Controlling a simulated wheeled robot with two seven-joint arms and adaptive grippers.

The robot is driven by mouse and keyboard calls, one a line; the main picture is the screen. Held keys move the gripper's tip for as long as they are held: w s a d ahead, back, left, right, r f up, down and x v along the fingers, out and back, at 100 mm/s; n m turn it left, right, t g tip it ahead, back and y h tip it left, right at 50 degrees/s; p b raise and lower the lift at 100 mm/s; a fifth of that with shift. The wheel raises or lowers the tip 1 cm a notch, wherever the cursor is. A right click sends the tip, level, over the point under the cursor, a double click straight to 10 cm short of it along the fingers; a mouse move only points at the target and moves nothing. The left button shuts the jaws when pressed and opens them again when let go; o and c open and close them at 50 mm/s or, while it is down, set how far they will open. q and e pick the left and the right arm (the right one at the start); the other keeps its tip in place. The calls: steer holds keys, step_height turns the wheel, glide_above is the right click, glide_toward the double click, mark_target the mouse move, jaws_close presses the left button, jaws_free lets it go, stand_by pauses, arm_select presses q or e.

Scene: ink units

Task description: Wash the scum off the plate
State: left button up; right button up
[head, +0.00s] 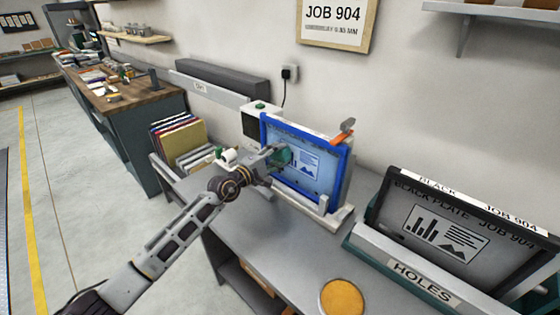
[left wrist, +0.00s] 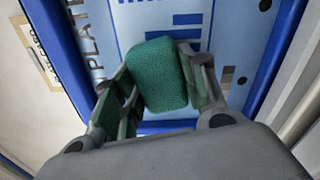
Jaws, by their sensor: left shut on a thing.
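The plate (head: 309,163) stands upright in a blue frame on the bench, light blue with dark bar and picture prints. It fills the back of the left wrist view (left wrist: 135,30). My left gripper (head: 277,153) is in front of the plate's left part. It is shut on a green sponge (left wrist: 158,75), which also shows in the head view (head: 284,155). The sponge is close to the plate face; I cannot tell if it touches. Scum is hard to make out at this size. My right gripper is not in view.
A black-framed plate (head: 455,225) stands in a tray labelled HOLES (head: 420,268) at the right. An orange round pad (head: 342,297) lies on the bench (head: 265,240) near its front. Coloured folders (head: 178,136) stand at the left.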

arm_select(q)
steer(key=shift+w+a, duration=0.3)
steer(key=shift+s, duration=0.1)
steer(key=shift+s+a, duration=0.1)
steer(key=shift+a, duration=0.1)
steer(key=shift+v, duration=1.3)
steer(key=shift+p+v, duration=0.4)
steer(key=shift+v, duration=0.95)
steer(key=shift+s, duration=0.1)
steer(key=shift+v, duration=1.45)
